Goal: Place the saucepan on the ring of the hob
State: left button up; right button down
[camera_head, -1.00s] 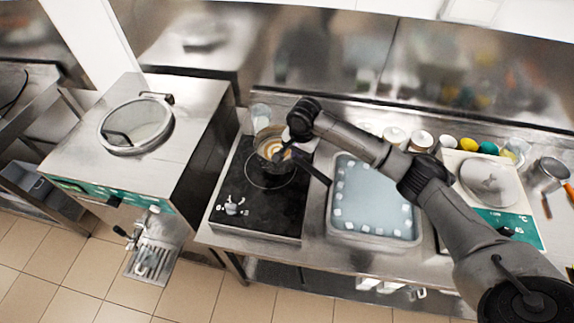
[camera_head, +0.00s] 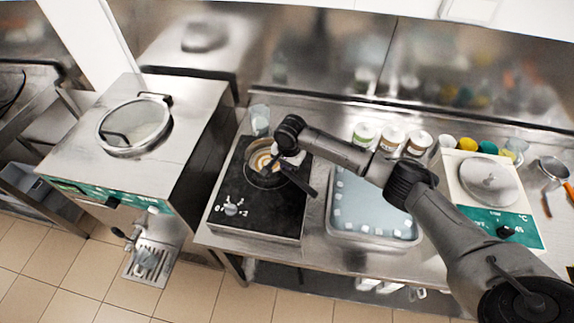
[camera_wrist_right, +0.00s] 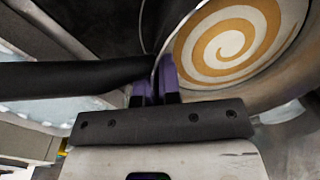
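The saucepan (camera_head: 261,161), holding a cream and brown swirl, is over the ring (camera_head: 266,186) of the black hob (camera_head: 255,213). The pan covers most of the ring, and only its near edge shows. I cannot tell whether the pan touches the hob or hangs just above it. Its dark handle (camera_head: 301,183) points to the lower right. My right gripper (camera_head: 274,165) is at the handle's root beside the pan. My left gripper is out of view.
A glass (camera_head: 260,118) stands behind the hob. A tray of pale blue liquid with ice-like cubes (camera_head: 414,238) is right of the hob. Several jars (camera_head: 391,139) stand behind the tray. A scale-like device (camera_head: 514,228) is further right, and a batch freezer (camera_head: 80,150) is left.

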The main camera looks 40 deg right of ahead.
jog(key=c, duration=1.7)
grip_release()
jog(key=o, duration=0.4)
jog(key=r, duration=0.8)
jog(key=r+p, duration=0.1)
jog(key=r, duration=0.3)
jog(key=shift+s+d+r, duration=0.1)
jog(key=shift+s+d, duration=0.05)
jog(key=shift+s, duration=0.15)
